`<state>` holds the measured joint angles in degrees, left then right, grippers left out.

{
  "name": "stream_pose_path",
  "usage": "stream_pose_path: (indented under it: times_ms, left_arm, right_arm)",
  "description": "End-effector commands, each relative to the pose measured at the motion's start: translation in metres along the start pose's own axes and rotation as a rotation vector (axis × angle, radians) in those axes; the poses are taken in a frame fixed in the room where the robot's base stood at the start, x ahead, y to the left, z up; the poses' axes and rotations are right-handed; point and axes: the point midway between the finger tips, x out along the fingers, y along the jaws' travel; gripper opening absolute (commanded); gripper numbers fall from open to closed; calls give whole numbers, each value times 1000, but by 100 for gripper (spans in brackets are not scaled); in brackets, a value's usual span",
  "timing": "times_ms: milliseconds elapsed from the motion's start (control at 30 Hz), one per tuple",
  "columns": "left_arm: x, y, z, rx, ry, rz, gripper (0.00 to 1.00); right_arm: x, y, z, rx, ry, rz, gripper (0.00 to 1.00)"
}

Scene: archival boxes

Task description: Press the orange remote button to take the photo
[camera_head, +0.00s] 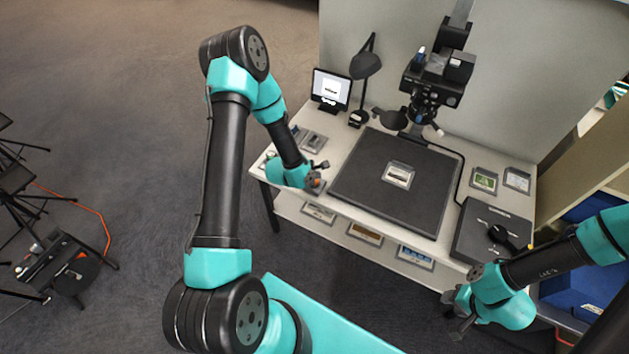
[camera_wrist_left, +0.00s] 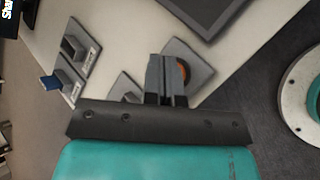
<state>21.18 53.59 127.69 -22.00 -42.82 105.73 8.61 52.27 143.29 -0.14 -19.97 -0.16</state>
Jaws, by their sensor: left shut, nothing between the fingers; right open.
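The orange remote button (camera_wrist_left: 184,70) shows as a partly hidden disc on a grey plate (camera_wrist_left: 193,58) in the left wrist view. It sits just right of my left gripper (camera_wrist_left: 167,58), whose shut, empty fingers cover part of the plate; contact cannot be told. In the head view my left gripper (camera_head: 320,168) is at the table's front left, close to an orange spot (camera_head: 314,184). The camera (camera_head: 432,80) hangs from a column above a dark board (camera_head: 353,184) bearing a framed photo (camera_head: 398,176). My right gripper (camera_head: 461,308) is open and empty, below the table's right front.
A small screen (camera_head: 331,88) and a black lamp (camera_head: 366,66) stand at the back left. A dark box (camera_head: 478,238) with a round black thing (camera_head: 499,235) is at the right. Grey switch-like blocks (camera_wrist_left: 76,46) lie left of my left gripper.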

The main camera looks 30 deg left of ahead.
Motion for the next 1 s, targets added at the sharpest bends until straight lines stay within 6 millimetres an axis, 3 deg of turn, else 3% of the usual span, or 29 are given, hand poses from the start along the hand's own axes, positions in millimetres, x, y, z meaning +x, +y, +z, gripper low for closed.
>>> stream_pose_path:
  times_ms: [1000]
  left_arm:
    - [6, -4, -4, 0, 0, 0, 0]
  right_arm:
    - [0, 0, 0, 0, 0, 0, 43]
